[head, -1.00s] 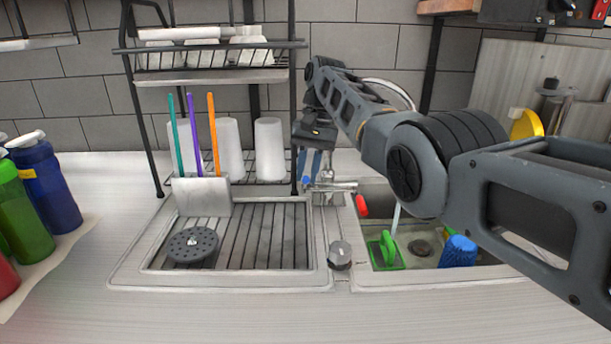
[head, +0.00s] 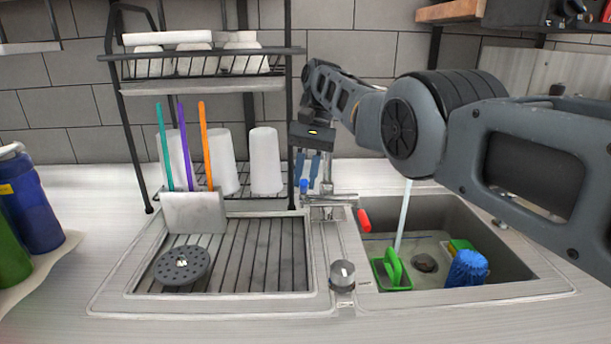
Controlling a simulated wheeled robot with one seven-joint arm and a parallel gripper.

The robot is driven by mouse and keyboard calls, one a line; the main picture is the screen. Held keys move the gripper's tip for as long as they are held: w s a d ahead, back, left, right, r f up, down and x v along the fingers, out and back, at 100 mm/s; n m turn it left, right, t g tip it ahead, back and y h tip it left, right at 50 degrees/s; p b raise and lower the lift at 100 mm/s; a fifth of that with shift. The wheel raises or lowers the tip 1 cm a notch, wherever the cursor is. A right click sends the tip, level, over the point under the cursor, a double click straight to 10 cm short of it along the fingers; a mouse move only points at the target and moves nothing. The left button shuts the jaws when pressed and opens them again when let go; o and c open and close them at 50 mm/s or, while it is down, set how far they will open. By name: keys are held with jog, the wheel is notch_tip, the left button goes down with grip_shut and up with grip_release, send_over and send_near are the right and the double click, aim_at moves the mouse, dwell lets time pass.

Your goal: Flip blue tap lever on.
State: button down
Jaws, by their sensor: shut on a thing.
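The tap (head: 328,196) stands behind the sink at the middle of the head view. Its blue lever (head: 304,186) is at the left end and its red lever (head: 363,220) at the right end, sticking forward. My gripper (head: 309,177) points down at the left of the tap, with its blue-grey fingers right at the blue lever. It is shut on the blue lever, though the contact is small and partly hidden. A water stream (head: 403,215) runs down into the right basin. My arm hides the upper part of the spout.
The basin (head: 500,225) holds a green-handled brush (head: 392,270), a blue scrubber (head: 467,269) and a drain. A dish rack (head: 215,85) stands close left of my gripper. A round knob (head: 342,275) sits in front of the tap. Bottles (head: 32,205) stand far left.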

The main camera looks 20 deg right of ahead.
jog(key=shift+w+r, duration=0.1)
jog(key=shift+w, duration=0.05)
jog(key=c, duration=1)
grip_release()
jog(key=shift+f+p, duration=0.2)
jog(key=shift+p, duration=0.1)
